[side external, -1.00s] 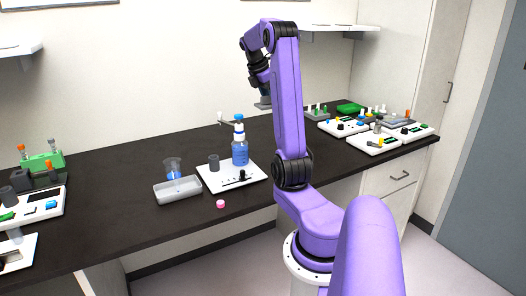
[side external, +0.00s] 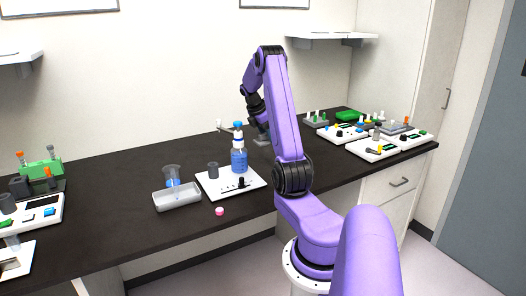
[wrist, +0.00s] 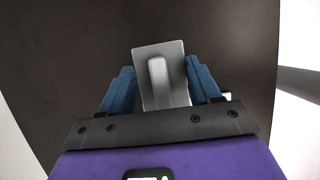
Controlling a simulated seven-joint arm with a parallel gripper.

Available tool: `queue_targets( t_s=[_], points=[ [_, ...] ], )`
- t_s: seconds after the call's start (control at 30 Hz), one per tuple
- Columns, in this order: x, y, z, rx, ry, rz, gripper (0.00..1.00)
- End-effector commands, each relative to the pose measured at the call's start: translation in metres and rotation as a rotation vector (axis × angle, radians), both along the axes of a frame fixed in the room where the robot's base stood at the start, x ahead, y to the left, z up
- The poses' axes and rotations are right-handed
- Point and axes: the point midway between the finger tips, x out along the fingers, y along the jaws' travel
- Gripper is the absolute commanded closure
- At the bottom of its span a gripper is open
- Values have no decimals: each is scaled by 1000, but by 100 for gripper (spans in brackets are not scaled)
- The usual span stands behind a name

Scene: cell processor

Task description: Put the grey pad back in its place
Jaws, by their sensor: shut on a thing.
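The grey pad (wrist: 174,96) is a flat plate with a raised, rounded lighter bar along its middle. My gripper (wrist: 160,68) is shut on it, with one blue finger along each side edge in the wrist view. In the side view the pad (side external: 262,141) hangs under my gripper (side external: 261,133), low over the dark bench, right of the blue bottle. I cannot tell whether it touches the bench. The pad's place cannot be made out.
A white station (side external: 214,190) with the blue bottle (side external: 239,160) stands left of my gripper. A grey tray (side external: 176,198) is farther left, with a pink cap (side external: 220,211) in front. White devices (side external: 372,150) crowd the right end. The bench between is mostly clear.

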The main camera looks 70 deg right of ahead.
Motion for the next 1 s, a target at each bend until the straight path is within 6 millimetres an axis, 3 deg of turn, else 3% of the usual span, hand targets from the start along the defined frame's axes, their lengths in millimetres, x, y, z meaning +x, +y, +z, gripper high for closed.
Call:
queue_targets(
  t_s=[0.23,0.5,0.87,1.0],
  points=[
    [18,-37,-19,1,1,0,100],
    [32,-63,-58,1,1,1,100],
    [38,-77,-74,1,1,1,100],
    [39,-77,-92,5,4,2,100]
  ],
)
